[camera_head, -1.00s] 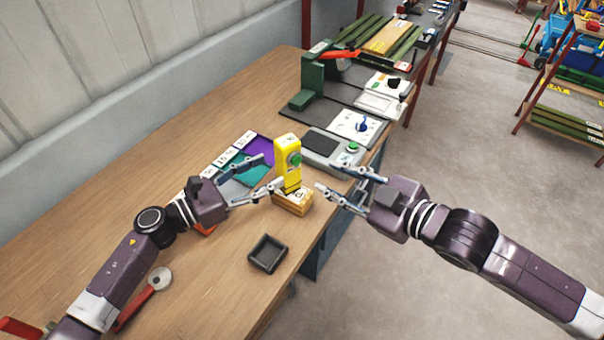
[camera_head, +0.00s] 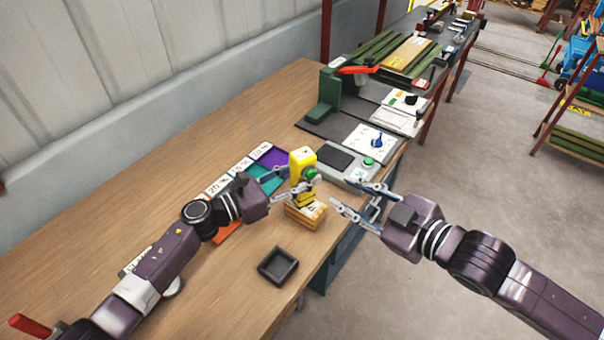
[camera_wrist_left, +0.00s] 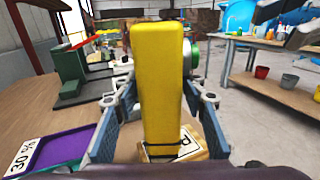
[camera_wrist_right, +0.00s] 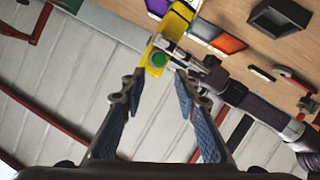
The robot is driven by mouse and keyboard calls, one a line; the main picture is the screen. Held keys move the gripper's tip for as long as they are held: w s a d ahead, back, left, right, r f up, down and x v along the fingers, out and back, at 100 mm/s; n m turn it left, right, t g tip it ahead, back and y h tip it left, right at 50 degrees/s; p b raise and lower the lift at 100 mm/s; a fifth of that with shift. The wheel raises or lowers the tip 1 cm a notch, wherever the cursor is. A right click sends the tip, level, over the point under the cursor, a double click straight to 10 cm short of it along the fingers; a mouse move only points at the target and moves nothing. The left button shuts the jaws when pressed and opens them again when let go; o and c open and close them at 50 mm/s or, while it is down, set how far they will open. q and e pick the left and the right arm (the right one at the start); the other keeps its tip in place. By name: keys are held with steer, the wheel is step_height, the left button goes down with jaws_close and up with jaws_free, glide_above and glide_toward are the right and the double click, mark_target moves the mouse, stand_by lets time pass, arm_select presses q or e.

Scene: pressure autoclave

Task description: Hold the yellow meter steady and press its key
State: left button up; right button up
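The yellow meter (camera_head: 301,160) stands upright on a small wooden block (camera_head: 291,216) with a white label. Its green key (camera_head: 311,174) is on the side facing my right arm; the key also shows in the right wrist view (camera_wrist_right: 158,60). My left gripper (camera_head: 288,183) has its fingers on both sides of the meter, spread wide, and the left wrist view (camera_wrist_left: 160,85) shows the meter between them. Whether either finger touches is unclear. My right gripper (camera_head: 352,193) is open and empty, apart from the meter, with its fingertips towards the key side.
A black tray (camera_head: 278,266) lies near the front table edge. Coloured, labelled mats (camera_head: 265,180) lie behind the meter. A grey device (camera_head: 345,163) with a green button, a panel with a blue knob (camera_head: 372,142) and a green press (camera_head: 325,108) stand farther back.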

arm_select(q)
steer(key=c, duration=0.9)
arm_select(e)
steer(key=shift+c, duration=0.3)
jaws_close()
stand_by(0.3)
